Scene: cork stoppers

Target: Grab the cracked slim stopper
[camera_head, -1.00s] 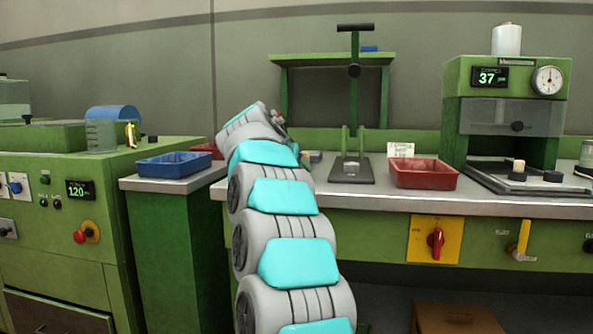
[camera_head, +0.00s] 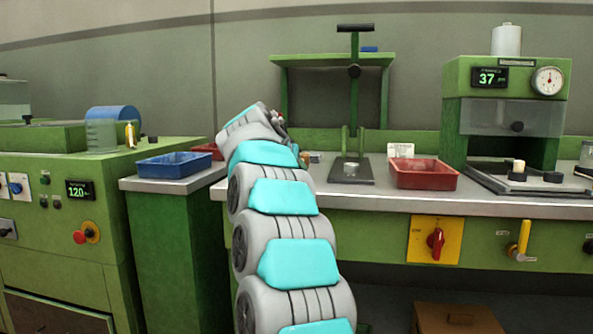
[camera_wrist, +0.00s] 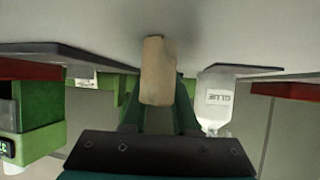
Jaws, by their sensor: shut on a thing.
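A tan cork stopper (camera_wrist: 157,70) stands out in the middle of the wrist view, long and slim in shape. My gripper (camera_wrist: 159,98) is shut on it, with its dark teal fingers on either side of the lower part. The stopper's far end is close to the grey bench top (camera_wrist: 200,25); I cannot tell whether it touches. No crack can be made out on the side that shows. In the head view my arm hides most of the gripper and the stopper.
A glue bottle (camera_wrist: 216,100) is close to the right of the stopper in the wrist view. In the head view a dark-based stand (camera_head: 351,174) and a red tray (camera_head: 424,176) are on the bench to the right. A blue tray (camera_head: 175,165) is on the left pedestal.

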